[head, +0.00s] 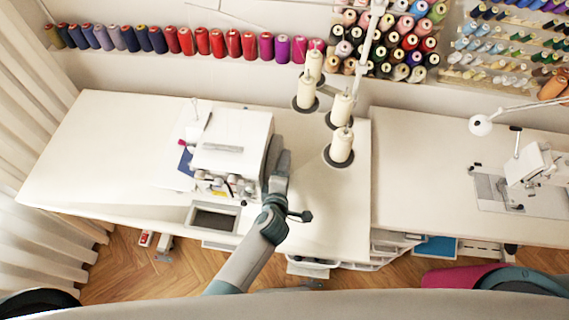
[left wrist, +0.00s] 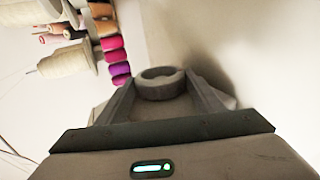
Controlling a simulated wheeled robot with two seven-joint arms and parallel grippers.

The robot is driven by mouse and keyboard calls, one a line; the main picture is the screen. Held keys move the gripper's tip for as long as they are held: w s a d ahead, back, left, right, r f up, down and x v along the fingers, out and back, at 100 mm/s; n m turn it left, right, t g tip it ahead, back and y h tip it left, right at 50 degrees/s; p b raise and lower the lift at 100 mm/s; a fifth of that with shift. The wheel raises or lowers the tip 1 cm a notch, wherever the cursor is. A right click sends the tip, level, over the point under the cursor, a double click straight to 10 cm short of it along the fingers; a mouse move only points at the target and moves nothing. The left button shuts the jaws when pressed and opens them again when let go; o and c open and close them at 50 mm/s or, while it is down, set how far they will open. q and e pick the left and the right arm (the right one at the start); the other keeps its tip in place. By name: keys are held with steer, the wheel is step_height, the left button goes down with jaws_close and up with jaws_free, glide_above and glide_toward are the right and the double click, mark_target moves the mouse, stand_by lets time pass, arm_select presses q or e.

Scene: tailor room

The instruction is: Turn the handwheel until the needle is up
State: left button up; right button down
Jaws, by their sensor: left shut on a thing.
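The white sewing machine (head: 232,135) stands on the left table. My left gripper (head: 280,168) is at the right side of the machine. In the left wrist view, its two fingers are shut on the grey, ring-shaped handwheel (left wrist: 160,76), one on each side. In the head view the gripper mostly covers the wheel. The needle is too small to make out, so its height cannot be told. My right gripper is not in view.
The white left table (head: 110,150) is mostly clear. Cream thread cones (head: 341,146) stand on holders right of the gripper. Another white machine (head: 535,165) sits on the right table. Coloured spools (head: 190,42) line the wall shelf.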

arm_select(q)
steer(key=shift+w+r+g, duration=0.15)
steer(key=shift+r+g, duration=0.1)
steer(key=shift+g, duration=0.55)
steer(key=shift+w+d+r+g+y+p, duration=0.15)
steer(key=shift+g+y, duration=0.1)
steer(key=shift+g, duration=0.55)
steer(key=shift+s+a+g+y+p, duration=0.15)
steer(key=shift+g+y, duration=0.1)
steer(key=shift+g, duration=0.55)
steer(key=shift+w+d, duration=0.1)
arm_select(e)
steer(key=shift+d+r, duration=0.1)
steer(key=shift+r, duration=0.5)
arm_select(q)
steer(key=shift+g, duration=0.3)
steer(key=o, duration=1)
steer(key=shift+o, duration=0.2)
steer(key=shift+w, duration=0.1)
steer(key=shift+r, duration=0.2)
